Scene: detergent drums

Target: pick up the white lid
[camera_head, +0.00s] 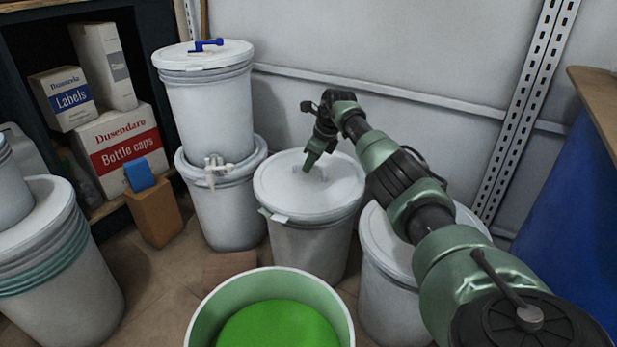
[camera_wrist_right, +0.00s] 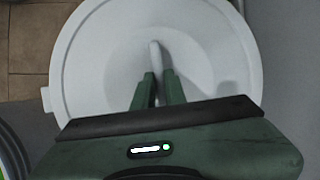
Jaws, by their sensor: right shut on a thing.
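The white lid (camera_head: 270,182) is round and lies on the white drum (camera_head: 312,243) in the middle of the head view. The lid fills much of the right wrist view (camera_wrist_right: 205,45), with a raised white handle (camera_wrist_right: 155,55) at its middle. My right gripper (camera_head: 311,163) reaches down from the right to this handle and is shut on it. Its two green fingers (camera_wrist_right: 158,82) stand on either side of the handle's near end. The lid appears to sit on the drum's rim; a small gap cannot be ruled out. My left gripper is not in view.
An open drum of green liquid (camera_head: 280,325) stands in front. A lidded drum (camera_head: 385,290) stands to the right, partly behind my arm. Stacked drums with a tap (camera_head: 212,115) stand behind left. A blue surface (camera_head: 575,200) bounds the right side.

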